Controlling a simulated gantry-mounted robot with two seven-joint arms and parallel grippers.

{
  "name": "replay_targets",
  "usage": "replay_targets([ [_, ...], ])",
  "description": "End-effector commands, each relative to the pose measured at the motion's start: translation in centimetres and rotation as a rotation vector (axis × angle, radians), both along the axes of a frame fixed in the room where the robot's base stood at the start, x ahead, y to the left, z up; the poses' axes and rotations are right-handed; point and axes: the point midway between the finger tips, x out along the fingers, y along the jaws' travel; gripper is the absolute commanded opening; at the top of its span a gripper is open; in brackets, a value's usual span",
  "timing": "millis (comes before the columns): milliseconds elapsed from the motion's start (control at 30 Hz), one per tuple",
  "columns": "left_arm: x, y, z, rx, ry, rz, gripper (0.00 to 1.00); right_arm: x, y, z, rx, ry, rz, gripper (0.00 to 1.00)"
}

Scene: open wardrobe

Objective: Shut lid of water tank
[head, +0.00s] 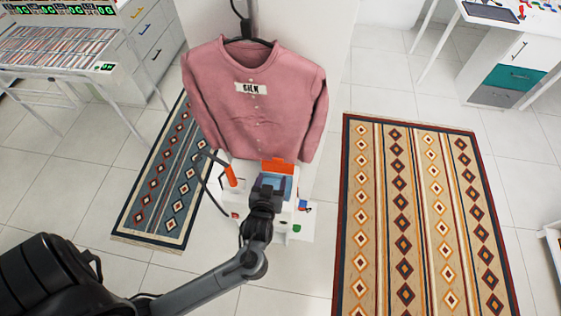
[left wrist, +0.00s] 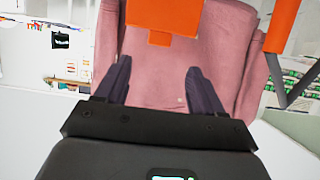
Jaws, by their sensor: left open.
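The water tank (head: 287,185) is a blue, see-through box on the white steamer base (head: 290,227), below the hanging shirt. Its orange lid (head: 278,165) stands raised at the tank's far side. The lid also shows in the left wrist view (left wrist: 165,17), at the top, beyond my fingertips. My left gripper (head: 268,181) is over the tank, in front of the lid, and hides part of the tank. In the left wrist view its two dark fingers (left wrist: 158,75) are apart with nothing between them. I cannot tell whether it touches the lid. My right gripper is not in view.
A pink shirt (head: 255,105) labelled SILK hangs behind the steamer. An orange steamer handle (head: 231,176) with a dark hose stands left of the tank. Patterned rugs (head: 425,220) lie on both sides. A table with displays (head: 55,45) is at the far left.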

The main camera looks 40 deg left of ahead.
Motion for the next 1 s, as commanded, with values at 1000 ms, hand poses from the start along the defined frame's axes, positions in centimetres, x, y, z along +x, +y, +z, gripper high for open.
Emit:
replay_targets([
  [1000,8.2,4.7,-3.7,-0.002,-0.002,-0.001,0.68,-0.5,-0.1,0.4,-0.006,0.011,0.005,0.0],
])
